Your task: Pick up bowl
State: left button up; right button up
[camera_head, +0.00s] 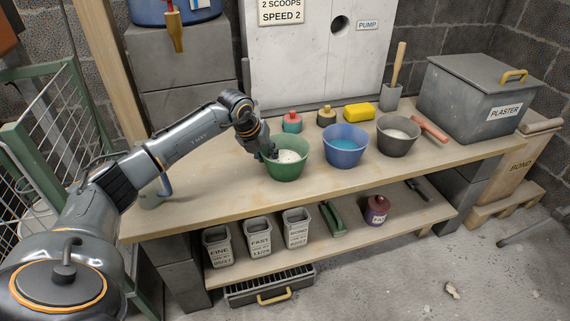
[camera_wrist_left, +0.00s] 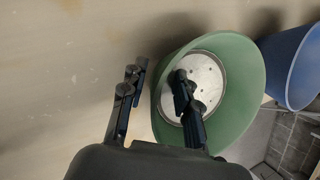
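A green bowl (camera_head: 287,172) with pale, speckled contents stands at the left of a row of three bowls on the wooden bench. A blue bowl (camera_head: 345,157) with blue contents and a dark grey bowl (camera_head: 396,148) with pale contents stand to its right. My left gripper (camera_head: 267,153) is at the green bowl's left rim. In the left wrist view the green bowl (camera_wrist_left: 242,98) is close, and the open fingers (camera_wrist_left: 156,84) straddle its wall, one outside and one over the inside. A gap shows between fingers and wall. My right gripper is out of view.
Behind the bowls are a red-lidded jar (camera_head: 292,123), a yellow sponge (camera_head: 359,113) and a trowel (camera_head: 391,95). A plaster bin (camera_head: 470,95) stands at the right. The bench's front left (camera_head: 215,195) is clear. Several labelled tins sit on the lower shelf.

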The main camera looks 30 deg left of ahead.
pick_arm(q)
grip_shut()
jog(key=shift+w+r, duration=0.1)
dwell(0.3)
jog(key=shift+r, duration=0.2)
